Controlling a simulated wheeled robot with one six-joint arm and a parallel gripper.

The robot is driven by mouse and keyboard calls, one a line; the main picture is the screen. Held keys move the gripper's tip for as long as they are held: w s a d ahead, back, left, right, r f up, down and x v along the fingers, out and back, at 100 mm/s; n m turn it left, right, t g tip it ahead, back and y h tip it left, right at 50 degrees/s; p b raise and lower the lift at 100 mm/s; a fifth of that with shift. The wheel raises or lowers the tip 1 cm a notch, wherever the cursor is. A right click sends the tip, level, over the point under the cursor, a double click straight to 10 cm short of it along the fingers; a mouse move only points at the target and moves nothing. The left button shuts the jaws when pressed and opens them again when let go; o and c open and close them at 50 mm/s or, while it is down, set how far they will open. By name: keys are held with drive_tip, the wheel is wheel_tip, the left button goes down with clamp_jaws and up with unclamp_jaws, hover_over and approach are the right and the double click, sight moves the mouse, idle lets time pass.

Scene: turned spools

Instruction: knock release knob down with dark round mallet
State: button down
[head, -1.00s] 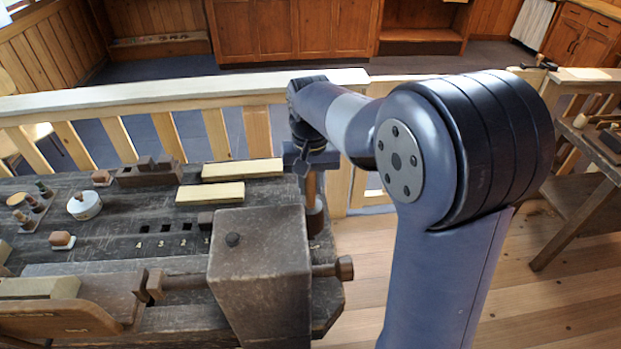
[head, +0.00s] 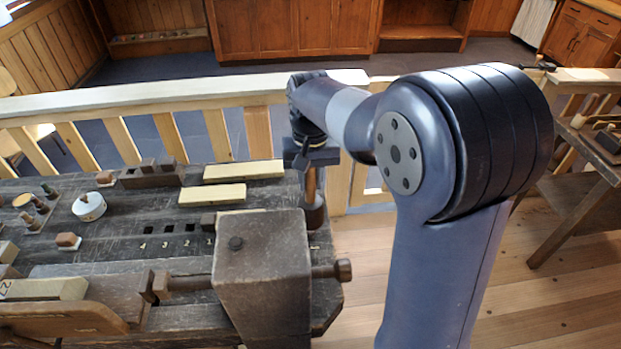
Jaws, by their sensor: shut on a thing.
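A small dark knob (head: 236,243), which I take as the release knob, stands up from the top of a large worn wooden block (head: 262,272) on the bench. My gripper (head: 311,158) is behind and to the right of this block, shut on the upright wooden handle of the mallet (head: 310,186). The mallet's dark round head (head: 314,215) hangs below, just beyond the block's right rear corner and apart from the knob. The block partly hides the lower part of the head. My arm hides part of the gripper.
A horizontal screw handle (head: 343,270) sticks out right of the block. Pale wooden bars (head: 243,171), a white round tub (head: 89,207) and small blocks lie on the dark bench (head: 120,232). A wooden railing (head: 170,94) runs behind. Open floor lies right.

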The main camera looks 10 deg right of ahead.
sight(311, 191)
drive_tip(key=shift+f, duration=0.15)
drive_tip(key=shift+f+b, duration=1.25)
drive_tip(key=shift+f, duration=0.65)
drive_tip(key=shift+r, duration=0.25)
wheel_tip(311, 191, up, 3)
drive_tip(key=p, duration=0.3)
wheel_tip(311, 191, up, 6)
drive_tip(key=p, duration=0.5)
drive_tip(key=shift+r+p, duration=0.1)
drive_tip(key=shift+p, duration=0.25)
